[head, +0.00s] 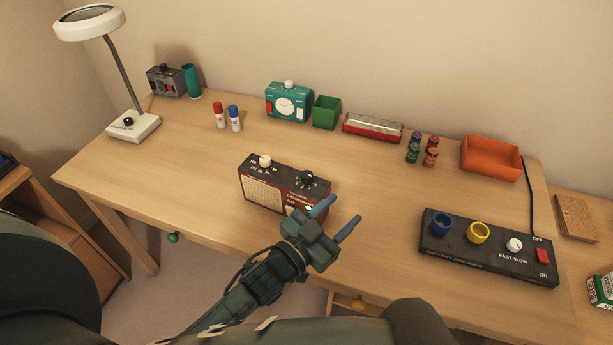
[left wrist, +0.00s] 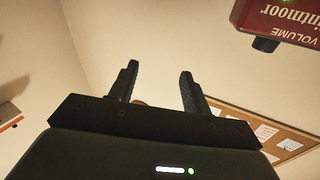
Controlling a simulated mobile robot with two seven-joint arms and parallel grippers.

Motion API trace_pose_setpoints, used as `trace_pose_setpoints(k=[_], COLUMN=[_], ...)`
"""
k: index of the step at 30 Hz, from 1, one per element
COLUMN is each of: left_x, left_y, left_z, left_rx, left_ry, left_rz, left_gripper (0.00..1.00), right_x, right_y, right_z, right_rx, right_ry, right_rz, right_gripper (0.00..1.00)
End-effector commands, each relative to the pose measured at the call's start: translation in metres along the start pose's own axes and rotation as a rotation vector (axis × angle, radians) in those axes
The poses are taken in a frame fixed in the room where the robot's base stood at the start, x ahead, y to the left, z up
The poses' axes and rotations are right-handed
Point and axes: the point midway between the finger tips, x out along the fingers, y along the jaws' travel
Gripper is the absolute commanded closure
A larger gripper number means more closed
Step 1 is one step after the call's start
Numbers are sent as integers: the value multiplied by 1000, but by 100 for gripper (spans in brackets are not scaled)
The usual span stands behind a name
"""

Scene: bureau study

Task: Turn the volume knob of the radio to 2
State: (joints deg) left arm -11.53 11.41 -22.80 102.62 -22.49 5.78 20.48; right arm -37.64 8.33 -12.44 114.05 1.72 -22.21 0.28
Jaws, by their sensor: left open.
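The radio (head: 262,191) is a dark red box with a cream front panel, standing near the desk's front edge. On its top are a cream knob (head: 265,161) at the left and a black knob (head: 307,177) with pale marks at the right. In the left wrist view the radio (left wrist: 283,18) shows upside down at upper right, with the word VOLUME and a black knob (left wrist: 265,44). The knob's setting is not legible. My left gripper (head: 335,217) is open and empty, at the radio's front right, apart from the knob. My right gripper is out of view.
A black battery charger (head: 485,262) with rings, a white knob and a red switch lies to the right. Desk space around the radio is clear.

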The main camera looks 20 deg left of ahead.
Motion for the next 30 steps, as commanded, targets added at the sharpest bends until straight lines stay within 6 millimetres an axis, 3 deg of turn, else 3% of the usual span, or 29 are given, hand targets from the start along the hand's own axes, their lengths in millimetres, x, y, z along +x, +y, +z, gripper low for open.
trace_pose_setpoints(k=[1, 3, 7, 11, 15, 17, 19, 22, 27, 30], left_x=[22, 44, 67, 72, 72, 72, 74, 78, 76, 71], left_y=[6, 23, 62, 94, 99, 87, 62, 9, -90, -128], left_z=[-20, -52, -96, -107, -88, -74, -59, -47, -60, -75], left_rx=[47, 112, 256, 431, 650, 749, 863, 1003, 1127, 1141], left_ry=[113, 265, 481, 560, 450, 334, 149, -187, -747, -963], left_rz=[65, 188, 482, 826, 1192, 1328, 1452, 1549, 1495, 1418], left_gripper=[52, 52, 52, 52, 52, 52, 52, 52, 52, 52], right_x=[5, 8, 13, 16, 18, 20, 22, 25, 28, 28], right_y=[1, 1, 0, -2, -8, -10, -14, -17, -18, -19], right_z=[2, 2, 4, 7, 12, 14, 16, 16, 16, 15], right_rx=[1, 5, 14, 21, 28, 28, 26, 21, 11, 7], right_ry=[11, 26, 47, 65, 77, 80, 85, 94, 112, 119], right_rz=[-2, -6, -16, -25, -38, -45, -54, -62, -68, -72], right_gripper=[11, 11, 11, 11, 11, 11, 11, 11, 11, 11])
